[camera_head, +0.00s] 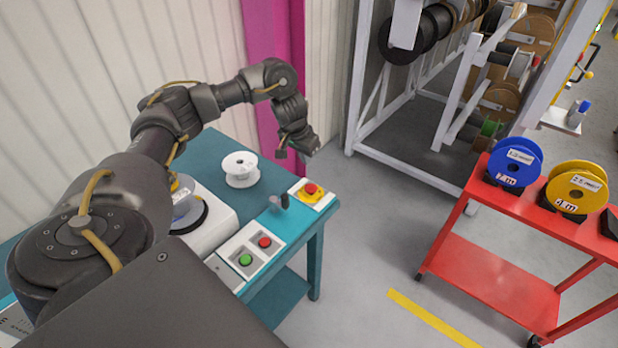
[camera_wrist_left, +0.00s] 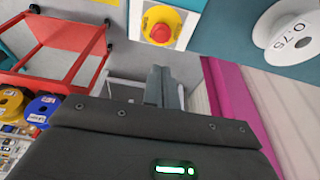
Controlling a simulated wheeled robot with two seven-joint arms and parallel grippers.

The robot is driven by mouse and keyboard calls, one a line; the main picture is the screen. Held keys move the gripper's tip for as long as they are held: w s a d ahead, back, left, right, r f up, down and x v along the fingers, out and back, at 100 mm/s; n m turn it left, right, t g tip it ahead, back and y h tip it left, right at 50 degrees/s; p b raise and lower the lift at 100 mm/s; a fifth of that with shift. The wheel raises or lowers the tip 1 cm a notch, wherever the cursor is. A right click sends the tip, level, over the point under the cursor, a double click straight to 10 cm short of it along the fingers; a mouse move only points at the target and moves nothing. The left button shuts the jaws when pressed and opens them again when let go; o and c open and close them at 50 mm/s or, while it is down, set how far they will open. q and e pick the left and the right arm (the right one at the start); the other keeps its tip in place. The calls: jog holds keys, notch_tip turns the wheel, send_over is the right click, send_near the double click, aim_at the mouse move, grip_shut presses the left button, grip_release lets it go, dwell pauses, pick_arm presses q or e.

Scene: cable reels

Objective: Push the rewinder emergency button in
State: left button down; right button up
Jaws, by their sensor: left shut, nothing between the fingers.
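The emergency button is a red mushroom knob (camera_head: 311,188) on a yellow base, set in a pale plate at the right end of the teal rewinder table (camera_head: 322,221). It also shows at the top of the left wrist view (camera_wrist_left: 160,33), with nothing covering it. My left gripper (camera_head: 304,146) is above and behind the button, clearly apart from it. Its shut, empty fingers (camera_wrist_left: 158,86) show in the left wrist view, away from the button. My right gripper is in neither view.
A lever (camera_head: 280,201) stands left of the button, with a panel of green (camera_head: 246,260) and red (camera_head: 265,242) buttons nearer. A white spool (camera_head: 240,169) sits behind. A magenta post (camera_head: 275,70) rises behind the table. A red cart (camera_head: 478,262) with reels stands to the right.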

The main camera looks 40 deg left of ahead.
pick_arm(q)
jog(key=b, duration=0.3)
send_near(311, 185)
jog(key=x, duration=0.5)
jog(key=shift+w+f, duration=0.1)
jog(key=shift+w, duration=0.05)
jog(key=shift+f, duration=0.65)
